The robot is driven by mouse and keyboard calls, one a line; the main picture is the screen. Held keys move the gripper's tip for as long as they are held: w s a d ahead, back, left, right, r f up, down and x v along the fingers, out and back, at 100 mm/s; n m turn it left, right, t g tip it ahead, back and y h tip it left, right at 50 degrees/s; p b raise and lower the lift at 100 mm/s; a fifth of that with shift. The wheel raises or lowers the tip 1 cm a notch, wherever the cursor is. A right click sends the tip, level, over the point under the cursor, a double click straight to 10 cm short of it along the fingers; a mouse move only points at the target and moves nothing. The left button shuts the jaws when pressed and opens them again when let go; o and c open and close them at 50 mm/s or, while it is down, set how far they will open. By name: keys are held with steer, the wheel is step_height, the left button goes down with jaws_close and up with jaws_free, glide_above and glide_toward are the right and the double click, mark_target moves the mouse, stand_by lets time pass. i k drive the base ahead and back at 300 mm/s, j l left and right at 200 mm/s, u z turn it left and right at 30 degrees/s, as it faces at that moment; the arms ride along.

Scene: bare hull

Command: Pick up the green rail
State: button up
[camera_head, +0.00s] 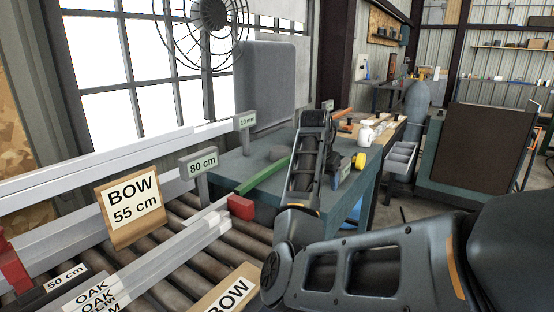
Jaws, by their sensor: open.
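The green rail (262,177) is a thin straight bar in the head view, just left of my arm. It lies at the left part of the teal bench (230,163), slanting from lower left to upper right. Its far end runs up to my arm's outline, so I cannot tell whether more of it is hidden there. My arm rises from the lower right, bends at the elbow and reaches up over the bench. My gripper cannot be made out; the arm's far end points away from the camera.
A roller conveyor (185,225) with pale rails and a red end block (241,206) is at left. An "80 cm" sign (202,164) and a "10 mm" sign (246,121) stand near the rail. A white bottle (365,134) and yellow item (360,162) are right of my arm.

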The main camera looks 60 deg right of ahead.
mark_target(242, 189)
steer(key=i+l, duration=0.85)
steer(key=l, duration=0.15)
